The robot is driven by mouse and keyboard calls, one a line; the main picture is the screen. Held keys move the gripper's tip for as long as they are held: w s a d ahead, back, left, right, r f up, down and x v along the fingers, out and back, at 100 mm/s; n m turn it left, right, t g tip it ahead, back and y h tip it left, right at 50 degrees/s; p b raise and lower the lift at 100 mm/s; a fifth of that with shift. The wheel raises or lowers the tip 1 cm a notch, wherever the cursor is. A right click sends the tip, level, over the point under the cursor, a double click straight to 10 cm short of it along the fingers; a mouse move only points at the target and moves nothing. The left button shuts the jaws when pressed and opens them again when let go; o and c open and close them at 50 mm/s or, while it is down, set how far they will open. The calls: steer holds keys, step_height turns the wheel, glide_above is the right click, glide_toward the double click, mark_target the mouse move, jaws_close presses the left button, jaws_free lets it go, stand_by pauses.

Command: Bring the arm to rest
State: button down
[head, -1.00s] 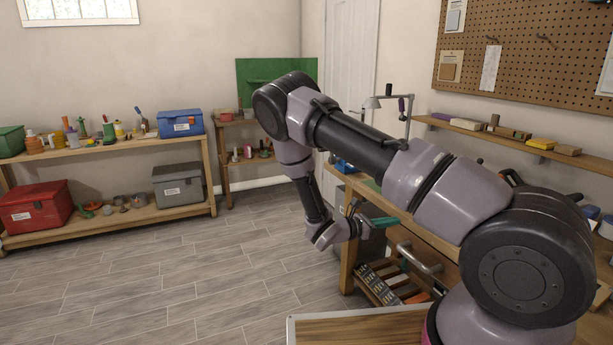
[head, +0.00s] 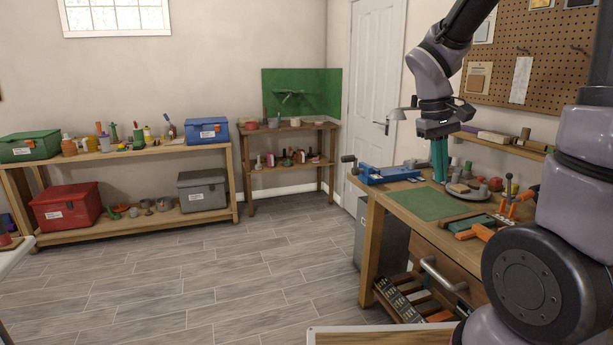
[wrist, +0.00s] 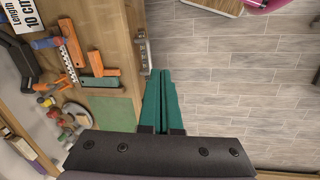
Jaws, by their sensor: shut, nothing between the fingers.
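My gripper (head: 440,160) hangs from my raised arm at the right of the head view, its teal fingers pointing down. The fingers show in front of the workbench (head: 404,204) top, near its back part. In the wrist view my gripper (wrist: 163,102) has its two long teal fingers close together, shut and empty. Beneath them lie the bench's front edge and the grey floor. Nothing is held, and the fingers appear clear of the bench; their exact height above it is hard to tell.
The bench carries a green mat (head: 429,203), a blue vise (head: 388,175), a round tray of small items and orange-handled tools (head: 476,231). A pegboard (head: 540,60) hangs behind. Shelves with a red box (head: 66,206) stand at left. The middle floor is clear.

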steer(key=s+a+r+m+t+y, duration=0.2)
steer(key=s+r+m+t, duration=0.1)
steer(key=r, duration=0.3)
steer(key=s+a+r+m+t+y, duration=0.2)
steer(key=s+r+m+t, duration=0.1)
steer(key=s+r, duration=0.3)
steer(key=shift+a+r+t+y, duration=0.35)
steer(key=shift+r+t, duration=0.25)
steer(key=shift+r, duration=0.1)
steer(key=shift+d, duration=0.15)
